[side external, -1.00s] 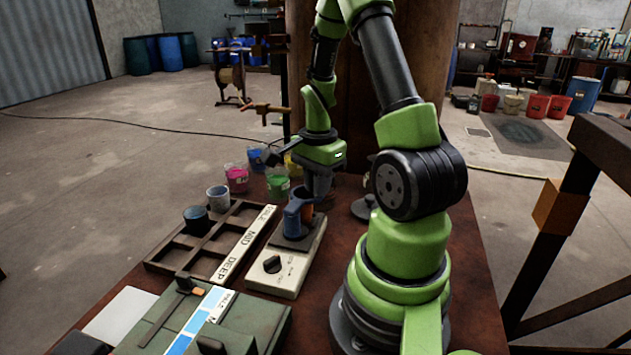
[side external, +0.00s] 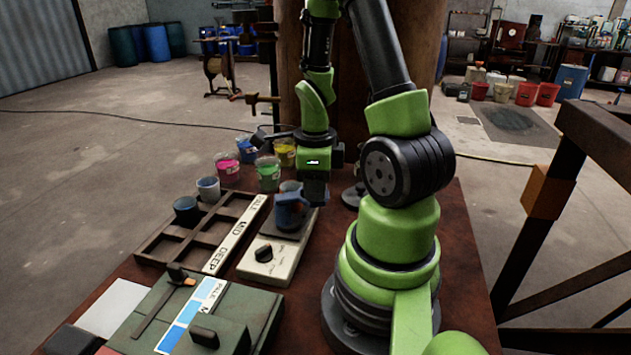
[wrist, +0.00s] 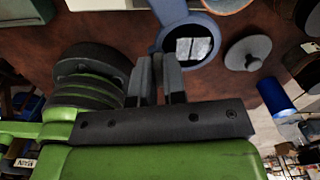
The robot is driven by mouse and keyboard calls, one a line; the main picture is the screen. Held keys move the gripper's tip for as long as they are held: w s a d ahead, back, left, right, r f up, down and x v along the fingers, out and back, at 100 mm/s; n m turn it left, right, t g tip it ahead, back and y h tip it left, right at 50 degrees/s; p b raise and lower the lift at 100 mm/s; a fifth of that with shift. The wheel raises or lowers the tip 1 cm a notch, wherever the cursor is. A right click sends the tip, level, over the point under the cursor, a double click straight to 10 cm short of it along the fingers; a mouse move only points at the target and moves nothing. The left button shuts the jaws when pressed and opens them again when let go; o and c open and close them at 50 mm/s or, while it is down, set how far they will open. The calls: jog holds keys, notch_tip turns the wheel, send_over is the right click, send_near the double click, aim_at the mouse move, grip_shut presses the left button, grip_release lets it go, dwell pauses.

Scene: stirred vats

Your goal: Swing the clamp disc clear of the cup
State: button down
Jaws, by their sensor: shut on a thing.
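A blue cup (side external: 288,214) stands on the dark pad of the pale dial unit. The wrist view shows a blue round mouth (wrist: 192,46) with bright patches inside. My gripper (side external: 313,194) is low at its right side. In the wrist view my gripper's fingers (wrist: 166,62) are close together at the blue lug beside this mouth, and appear shut on it. A grey disc with a knob (wrist: 247,53) lies apart to the right of the mouth. A grey disc also shows in the side view (side external: 352,196), right of my gripper. Whether this is the clamp disc I cannot tell.
The pale dial unit (side external: 266,262) sits right of a wooden compartment tray (side external: 160,250) holding two cups. Colored tubs, pink (side external: 228,167), green (side external: 268,176), blue and yellow, stand behind. A green box with a slider (side external: 235,325) is in front. Bare table lies to the right.

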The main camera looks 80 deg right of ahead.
jog(key=shift+w+a+m, duration=0.1)
jog(key=shift+a+m, duration=0.5)
jog(key=shift+m, duration=0.45)
jog(key=shift+w+a+m, duration=0.1)
jog(key=shift+a+m, duration=0.5)
jog(key=shift+m, duration=0.45)
jog(key=c, duration=1.2)
grip_release()
jog(key=shift+r, duration=5)
